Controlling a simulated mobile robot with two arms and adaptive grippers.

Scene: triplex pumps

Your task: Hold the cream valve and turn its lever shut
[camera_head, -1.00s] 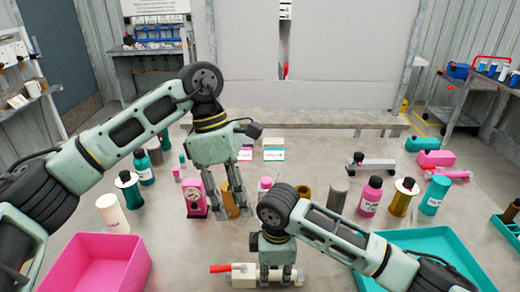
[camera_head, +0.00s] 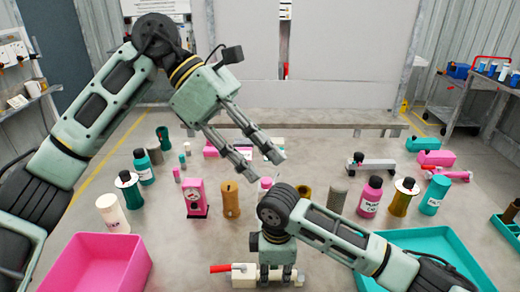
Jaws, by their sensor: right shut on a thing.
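The cream valve (camera_head: 243,281) lies at the bottom middle of the head view, with its red lever (camera_head: 221,268) pointing left along the body. My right gripper (camera_head: 277,281) points down onto the valve and is shut on it; the fingers hide part of the body. My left gripper (camera_head: 263,163) is higher up, above the middle of the table, tilted down to the right. Its two fingers are apart with nothing between them, well away from the valve.
A pink bin (camera_head: 97,268) stands at the lower left and a teal tray (camera_head: 440,250) at the lower right. A pink gauge block (camera_head: 195,198), a brown cylinder (camera_head: 231,200) and several bottles stand behind the valve. Bare surface lies left of the valve.

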